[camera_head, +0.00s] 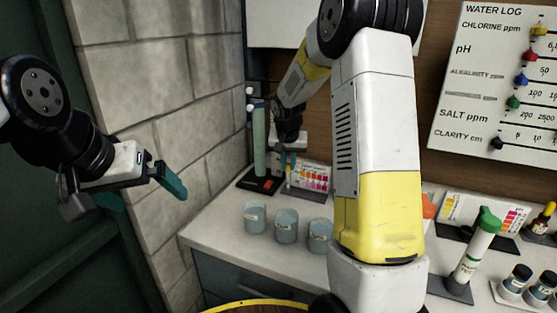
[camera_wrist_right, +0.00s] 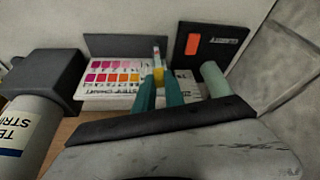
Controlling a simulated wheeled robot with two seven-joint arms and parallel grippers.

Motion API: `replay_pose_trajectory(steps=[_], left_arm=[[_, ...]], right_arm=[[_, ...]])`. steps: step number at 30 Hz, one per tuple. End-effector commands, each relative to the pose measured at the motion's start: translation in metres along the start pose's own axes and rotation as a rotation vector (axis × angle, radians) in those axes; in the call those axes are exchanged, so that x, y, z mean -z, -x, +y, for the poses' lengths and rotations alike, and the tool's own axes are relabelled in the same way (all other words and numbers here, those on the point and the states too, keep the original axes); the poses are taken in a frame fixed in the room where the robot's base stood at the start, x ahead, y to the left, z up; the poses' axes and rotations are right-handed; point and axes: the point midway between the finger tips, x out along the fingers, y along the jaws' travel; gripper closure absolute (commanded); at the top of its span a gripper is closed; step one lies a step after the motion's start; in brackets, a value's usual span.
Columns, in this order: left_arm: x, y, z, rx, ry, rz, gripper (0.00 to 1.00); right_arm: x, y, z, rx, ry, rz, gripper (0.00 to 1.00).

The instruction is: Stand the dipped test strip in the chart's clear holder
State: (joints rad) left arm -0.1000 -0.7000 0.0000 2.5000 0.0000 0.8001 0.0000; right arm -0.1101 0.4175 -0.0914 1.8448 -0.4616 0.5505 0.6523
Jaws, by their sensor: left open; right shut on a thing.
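My right gripper (camera_wrist_right: 160,88) is shut on the test strip (camera_wrist_right: 157,58), a thin pale strip with a yellowish part, seen upright between the teal fingertips in the wrist view. The strip is in front of the colour chart (camera_wrist_right: 112,68), which has rows of pink, red and orange squares. I cannot make out the clear holder, or whether the strip touches it. In the head view the right gripper (camera_head: 290,158) is small, close to the chart (camera_head: 314,177) at the back of the counter. My left gripper (camera_head: 143,194) is open and empty, left of the counter.
A black clarity stand (camera_wrist_right: 226,45) with a green tube (camera_wrist_right: 213,78) is right of the chart in the wrist view. A test strip bottle (camera_wrist_right: 28,130) is at left. Several cups, including this one (camera_head: 286,229), stand in front. A green-capped tube (camera_head: 476,250) is at right.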

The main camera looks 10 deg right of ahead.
Motion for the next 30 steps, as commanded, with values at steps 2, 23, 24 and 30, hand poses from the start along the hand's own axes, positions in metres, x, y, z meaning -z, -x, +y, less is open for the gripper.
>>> replay_pose_trajectory(steps=[2, 23, 24, 30], left_arm=[[0.000, 0.000, 0.000, 0.000, 0.000, 0.000, 0.00], [0.000, 0.000, 0.000, 0.000, 0.000, 0.000, 0.00], [0.000, 0.000, 0.000, 0.000, 0.000, 0.000, 0.00], [0.000, 0.000, 0.000, 0.000, 0.000, 0.000, 0.00]], right_arm=[[-0.001, -0.001, 0.000, 0.000, 0.000, 0.000, 1.00], [-0.001, -0.002, 0.000, 0.000, 0.000, 0.001, 0.61], [0.000, 0.000, 0.000, 0.000, 0.000, 0.001, 0.61], [0.007, 0.015, 0.000, 0.001, -0.001, 0.003, 0.61]])
